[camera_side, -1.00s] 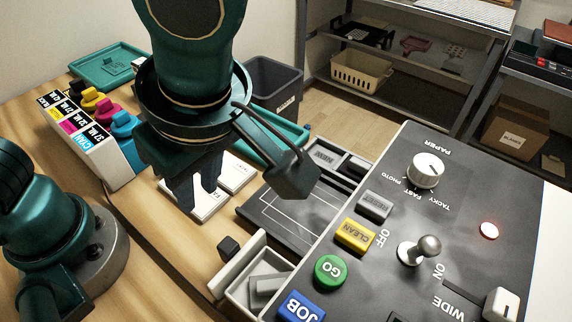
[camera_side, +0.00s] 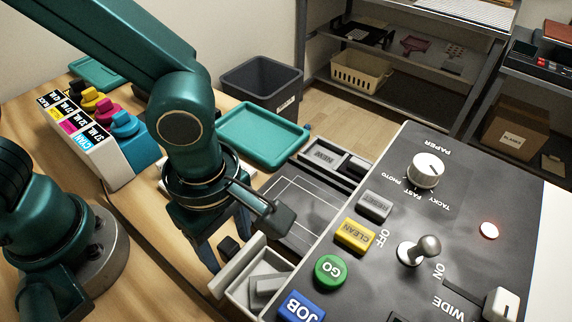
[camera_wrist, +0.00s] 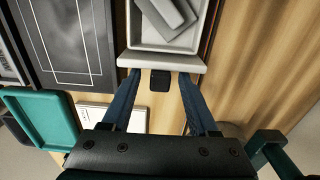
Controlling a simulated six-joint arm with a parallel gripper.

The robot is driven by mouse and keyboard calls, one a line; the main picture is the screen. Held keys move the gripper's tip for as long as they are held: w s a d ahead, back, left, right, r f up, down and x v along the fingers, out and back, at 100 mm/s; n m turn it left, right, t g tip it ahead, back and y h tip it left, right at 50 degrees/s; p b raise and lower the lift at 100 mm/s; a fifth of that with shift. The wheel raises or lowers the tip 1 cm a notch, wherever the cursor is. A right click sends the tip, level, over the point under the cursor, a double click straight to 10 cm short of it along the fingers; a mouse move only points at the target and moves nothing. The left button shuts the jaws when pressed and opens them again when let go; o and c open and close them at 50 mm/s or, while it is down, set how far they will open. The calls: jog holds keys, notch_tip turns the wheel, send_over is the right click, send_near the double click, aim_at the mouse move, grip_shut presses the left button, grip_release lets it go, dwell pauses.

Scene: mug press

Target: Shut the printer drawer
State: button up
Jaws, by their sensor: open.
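The printer drawer (camera_side: 224,281) is a pale box pulled out from the printer's left side, with grey blocks (camera_side: 266,284) inside. A small black knob (camera_side: 229,248) is on its front panel. In the wrist view, the drawer's front (camera_wrist: 162,60) lies across the top and the knob (camera_wrist: 160,81) is between my fingers. My gripper (camera_side: 230,242) is open, pointing down, with a finger on each side of the knob. Gaps show on both sides of the knob in the wrist view. The fingertips reach near the front panel; I cannot tell whether they touch it.
The printer panel (camera_side: 450,225) with its buttons and lever stands to the right. A dark platen (camera_side: 295,205) lies beside the drawer. A teal tray (camera_side: 262,135), a grey bin (camera_side: 265,80) and an ink rack (camera_side: 95,140) are behind. Bare wooden table lies in front of the drawer.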

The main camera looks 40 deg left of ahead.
jog(key=shift+f, duration=0.2)
grip_shut()
jog(key=shift+d, duration=0.1)
dwell(1.3)
